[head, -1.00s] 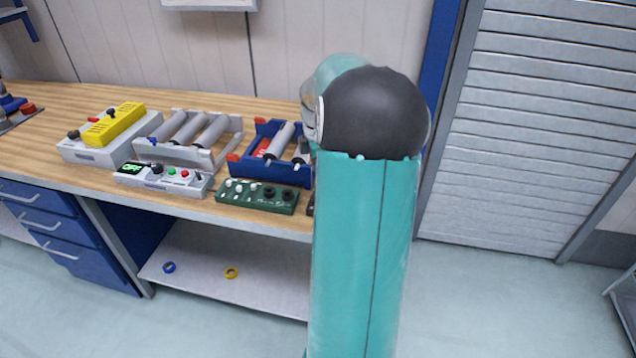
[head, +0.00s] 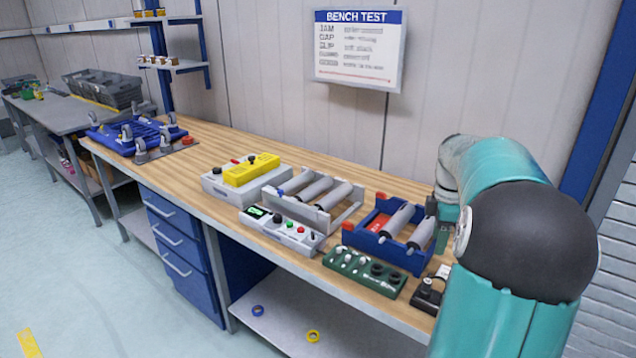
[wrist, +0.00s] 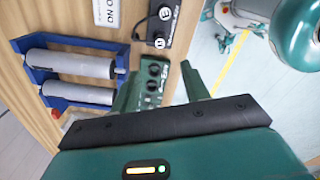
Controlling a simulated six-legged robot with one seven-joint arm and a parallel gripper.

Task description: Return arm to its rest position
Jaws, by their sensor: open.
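My teal arm (head: 505,325) with its dark joint cover fills the right side of the head view and bends toward the bench. My gripper (wrist: 162,85) shows in the wrist view with its two green fingers apart and nothing held between them. It is above the front edge of the wooden bench, with the green knob box (wrist: 155,72) seen below and between the fingers. In the head view the arm hides most of the gripper.
The bench (head: 225,150) holds a blue roller frame (head: 375,243), a grey roller unit (head: 345,212), the green knob box (head: 350,268), a small black box (head: 428,297) and a yellow-topped unit (head: 250,172). A blue post (head: 608,90) stands at right. Floor at left is clear.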

